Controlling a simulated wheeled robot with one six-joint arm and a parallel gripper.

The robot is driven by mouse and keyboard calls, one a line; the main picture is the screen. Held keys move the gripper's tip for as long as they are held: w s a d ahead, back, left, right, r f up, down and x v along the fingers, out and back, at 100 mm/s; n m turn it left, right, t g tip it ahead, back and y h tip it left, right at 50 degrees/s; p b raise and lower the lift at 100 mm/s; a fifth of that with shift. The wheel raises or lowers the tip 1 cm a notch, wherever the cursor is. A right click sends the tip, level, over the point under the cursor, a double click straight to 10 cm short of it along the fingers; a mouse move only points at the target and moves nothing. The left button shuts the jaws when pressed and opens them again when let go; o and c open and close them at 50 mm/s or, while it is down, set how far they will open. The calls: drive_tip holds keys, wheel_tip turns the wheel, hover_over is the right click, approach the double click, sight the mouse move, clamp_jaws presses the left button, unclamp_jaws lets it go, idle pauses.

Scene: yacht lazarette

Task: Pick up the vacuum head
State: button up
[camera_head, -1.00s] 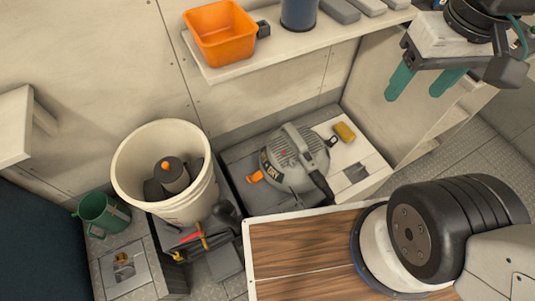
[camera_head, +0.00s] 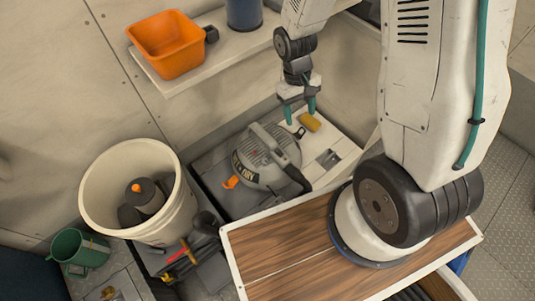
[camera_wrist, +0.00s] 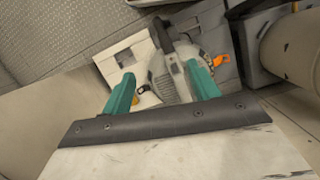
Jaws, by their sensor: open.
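My gripper (camera_head: 300,112) has two teal fingers, spread and empty. In the head view it hangs above and behind the vacuum head, near the yellow sponge. The wrist view shows my gripper (camera_wrist: 163,88) with nothing between the fingertips. Part of the vacuum head's lower side is hidden.
A white bucket (camera_head: 96,200) with a dark object inside stands to the left. An orange bin (camera_head: 170,45) sits on the shelf (camera_head: 195,75) above. A yellow sponge (camera_head: 310,122) lies on the white lid. A wooden-topped surface (camera_head: 290,255) is in front.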

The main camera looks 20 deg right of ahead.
sight(267, 137)
drive_tip(key=w+f+t, duration=0.1)
drive_tip(key=w+f, duration=0.1)
drive_tip(key=f, duration=0.6)
drive_tip(key=w+a+f+n+t+y, duration=0.1)
drive_tip(key=w+f+t, duration=0.1)
drive_tip(key=f, duration=0.5)
drive_tip(key=w+a+f+t, duration=0.1)
drive_tip(key=w+f, duration=0.1)
drive_tip(key=f, duration=0.6)
drive_tip(key=shift+w+a+f+n+t, duration=0.2)
drive_tip(key=shift+w+f+n+t, duration=0.1)
drive_tip(key=shift+n, duration=0.1)
drive_tip(key=w+t, duration=0.1)
drive_tip(key=w, duration=0.1)
drive_tip(key=w+a+t+y, duration=0.1)
drive_tip(key=w, duration=0.1)
drive_tip(key=shift+w, duration=0.15)
drive_tip(key=shift+w+a+f+t, duration=0.15)
drive_tip(key=shift+w+f+t, duration=0.05)
drive_tip(key=shift+w+t, duration=0.1)
drive_tip(key=x, duration=0.6)
drive_tip(key=shift+w+f, duration=0.15)
drive_tip(key=shift+f, duration=0.25)
clamp_jaws()
